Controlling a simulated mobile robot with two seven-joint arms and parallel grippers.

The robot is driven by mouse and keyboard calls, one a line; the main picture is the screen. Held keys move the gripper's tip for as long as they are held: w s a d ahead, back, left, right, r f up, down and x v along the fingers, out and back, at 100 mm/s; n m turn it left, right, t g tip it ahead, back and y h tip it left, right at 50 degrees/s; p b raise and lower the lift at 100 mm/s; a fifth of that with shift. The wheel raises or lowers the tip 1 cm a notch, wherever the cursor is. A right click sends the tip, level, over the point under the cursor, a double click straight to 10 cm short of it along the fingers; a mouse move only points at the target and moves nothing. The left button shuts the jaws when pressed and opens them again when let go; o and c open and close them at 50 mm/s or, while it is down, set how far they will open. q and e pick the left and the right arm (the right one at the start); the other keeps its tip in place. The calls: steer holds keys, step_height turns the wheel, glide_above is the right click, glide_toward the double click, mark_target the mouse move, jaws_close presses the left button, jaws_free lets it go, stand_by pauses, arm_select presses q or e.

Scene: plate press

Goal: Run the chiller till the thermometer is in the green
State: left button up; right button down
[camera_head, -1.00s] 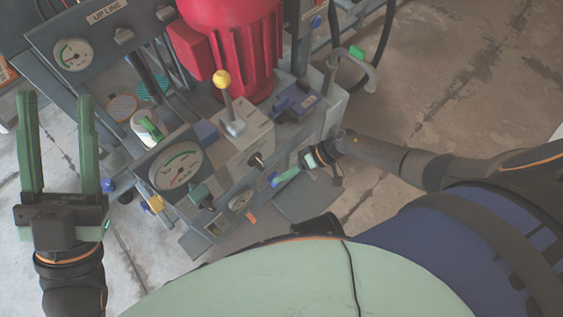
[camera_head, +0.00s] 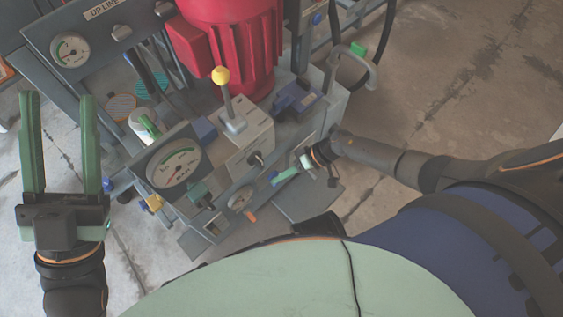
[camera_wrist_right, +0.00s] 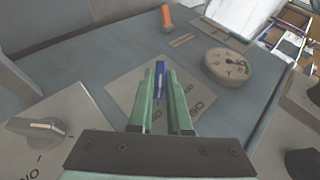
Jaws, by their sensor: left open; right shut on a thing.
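My right gripper (camera_wrist_right: 160,92) is shut on a small blue switch lever (camera_wrist_right: 165,75) that stands on a pale labelled plate (camera_wrist_right: 125,92); the fingers hide part of the label. In the head view my right gripper (camera_head: 290,173) is at the front face of the grey machine. A small round gauge (camera_wrist_right: 232,67) with green and red marks, likely the thermometer, sits to the right of the lever in the wrist view; its needle is too small to read surely. My left gripper (camera_head: 62,145) is open and empty, left of the machine.
An orange peg (camera_wrist_right: 167,18) stands near the small gauge. A grey selector knob (camera_wrist_right: 40,130) is left of my right fingers. The machine also carries a large gauge (camera_head: 175,166), a yellow-topped lever (camera_head: 222,80) and a red motor (camera_head: 235,40). Floor is clear at right.

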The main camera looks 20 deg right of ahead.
arm_select(q)
steer(key=shift+r, duration=0.1)
arm_select(e)
steer(key=shift+r+p, duration=0.2)
steer(key=shift+p, duration=0.25)
steer(key=h+p, duration=0.1)
steer(key=p, duration=0.2)
steer(key=h+p, duration=0.1)
steer(key=p, duration=0.2)
steer(key=t+h+p, duration=0.1)
steer(key=p, duration=0.3)
steer(key=shift+s+a+r+n+h, duration=0.15)
steer(key=shift+a+r+n+h, duration=0.15)
steer(key=shift+a+n, duration=0.1)
arm_select(q)
step_height(320, 180, up, 13)
steer(key=a+p, duration=0.1)
steer(key=shift+s+a+r+m+t+p, duration=0.2)
steer(key=shift+s+a+m+t+p, duration=0.1)
steer(key=shift+t+p, duration=0.1)
arm_select(e)
steer(key=shift+f+h, duration=0.25)
steer(key=shift+h, duration=0.45)
steer(key=c, duration=0.9)
jaws_free()
steer(key=shift+o, duration=0.2)
arm_select(q)
steer(key=shift+d, duration=0.1)
